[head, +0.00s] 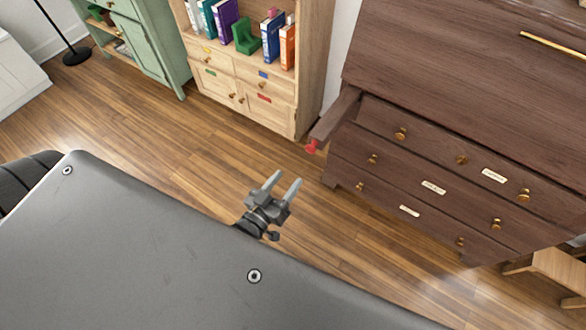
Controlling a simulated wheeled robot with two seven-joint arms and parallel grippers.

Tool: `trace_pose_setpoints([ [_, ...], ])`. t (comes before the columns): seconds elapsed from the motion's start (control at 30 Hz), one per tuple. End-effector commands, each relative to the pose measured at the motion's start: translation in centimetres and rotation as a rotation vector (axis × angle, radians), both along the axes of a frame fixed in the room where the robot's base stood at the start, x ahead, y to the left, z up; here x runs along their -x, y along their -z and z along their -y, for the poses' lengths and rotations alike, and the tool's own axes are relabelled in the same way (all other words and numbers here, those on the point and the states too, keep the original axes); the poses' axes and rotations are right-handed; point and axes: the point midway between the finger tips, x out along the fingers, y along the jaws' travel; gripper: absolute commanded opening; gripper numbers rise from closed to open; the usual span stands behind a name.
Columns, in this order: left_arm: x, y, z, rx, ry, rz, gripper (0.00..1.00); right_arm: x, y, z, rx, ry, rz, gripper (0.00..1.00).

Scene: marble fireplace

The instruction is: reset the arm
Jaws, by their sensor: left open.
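My left gripper (279,186) shows in the middle of the head view, just past the edge of my grey body panel. Its two light grey fingers are apart, with only wood floor seen between them. It holds nothing and touches nothing that I can see. Most of its arm is hidden behind the panel. My right gripper is not in view.
A light wood bookcase (262,95) and green cabinet (145,45) stand behind. The wood floor (180,140) between is clear.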

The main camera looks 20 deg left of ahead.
Motion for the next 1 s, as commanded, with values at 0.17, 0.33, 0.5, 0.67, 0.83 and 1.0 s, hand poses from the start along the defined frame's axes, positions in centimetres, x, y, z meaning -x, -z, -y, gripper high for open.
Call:
trace_pose_setpoints([
  [0.17, 0.7, 0.0, -0.1, 0.0, 0.0, 0.001, 0.51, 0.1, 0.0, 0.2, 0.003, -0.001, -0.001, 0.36],
  [0.33, 0.7, -0.1, -0.1, 0.0, 0.0, 0.001, 0.51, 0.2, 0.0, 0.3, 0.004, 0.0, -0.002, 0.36],
  [0.5, 0.7, 0.0, -0.1, 0.0, 0.0, 0.0, 0.51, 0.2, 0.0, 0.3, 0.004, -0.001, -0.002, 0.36],
  [0.67, 0.7, -0.1, -0.1, 0.0, 0.0, 0.0, 0.51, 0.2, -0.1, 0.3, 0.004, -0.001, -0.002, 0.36],
  [0.83, 0.7, -2.7, -0.1, 0.0, 0.0, 0.001, 0.51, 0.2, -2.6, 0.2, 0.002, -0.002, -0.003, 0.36],
  [1.0, 0.7, -5.8, -0.1, 0.0, 0.0, 0.0, 0.51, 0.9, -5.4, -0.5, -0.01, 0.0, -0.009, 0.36],
])
